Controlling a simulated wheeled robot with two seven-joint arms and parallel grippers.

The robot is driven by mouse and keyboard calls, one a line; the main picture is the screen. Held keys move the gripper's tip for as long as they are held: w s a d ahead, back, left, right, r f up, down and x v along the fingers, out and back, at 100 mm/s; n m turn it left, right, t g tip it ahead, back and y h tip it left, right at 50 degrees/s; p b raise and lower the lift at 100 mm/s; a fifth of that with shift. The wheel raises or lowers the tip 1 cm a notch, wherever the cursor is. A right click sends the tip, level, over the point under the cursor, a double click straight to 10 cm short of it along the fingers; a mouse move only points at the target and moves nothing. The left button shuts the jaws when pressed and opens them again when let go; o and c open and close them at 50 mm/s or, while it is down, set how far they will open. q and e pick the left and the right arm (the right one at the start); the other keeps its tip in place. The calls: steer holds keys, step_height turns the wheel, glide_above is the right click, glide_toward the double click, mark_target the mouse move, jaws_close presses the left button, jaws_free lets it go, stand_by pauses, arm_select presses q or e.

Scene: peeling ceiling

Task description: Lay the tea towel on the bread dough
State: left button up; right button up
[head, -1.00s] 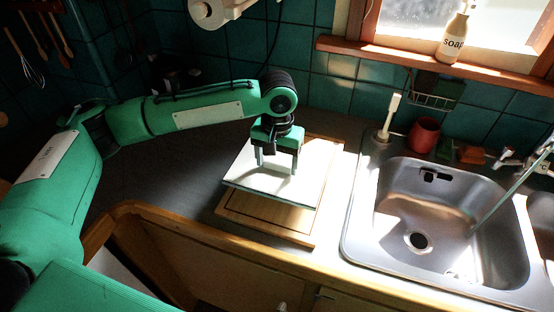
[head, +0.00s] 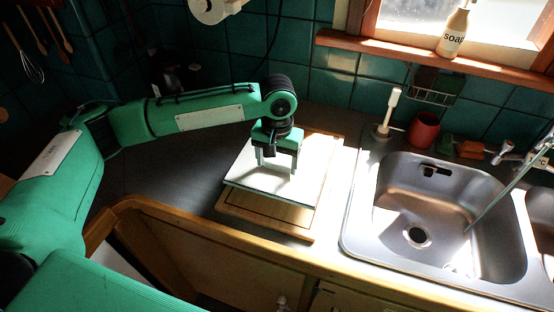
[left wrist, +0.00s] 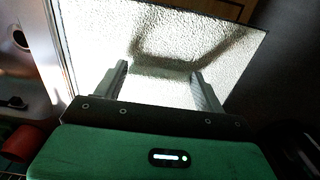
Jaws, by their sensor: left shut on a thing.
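A white, flat tea towel (head: 248,178) with a textured surface is spread out level over the wooden board on the counter. My left gripper (head: 278,168) points down at the middle of the towel and is shut on it. In the left wrist view the towel (left wrist: 185,38) fills the space beyond and between the fingers of the gripper (left wrist: 160,75). The bread dough is not visible; the towel may be hiding it. My right gripper is not in view.
The wooden board (head: 262,221) lies near the counter's front edge. To the right are a steel sink (head: 390,230), a white-handled brush (head: 390,112) and a red cup (head: 424,130). A soap bottle (head: 452,36) stands on the sill. The dark counter (head: 180,170) left of the board is clear.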

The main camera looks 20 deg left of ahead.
arm_select(q)
steer(key=shift+f+p, duration=0.25)
steer(key=shift+p, duration=0.05)
steer(key=o, duration=1.7)
steer(key=shift+c, duration=0.2)
step_height(320, 180, up, 14)
steer(key=b, duration=0.2)
steer(key=shift+f, duration=0.15)
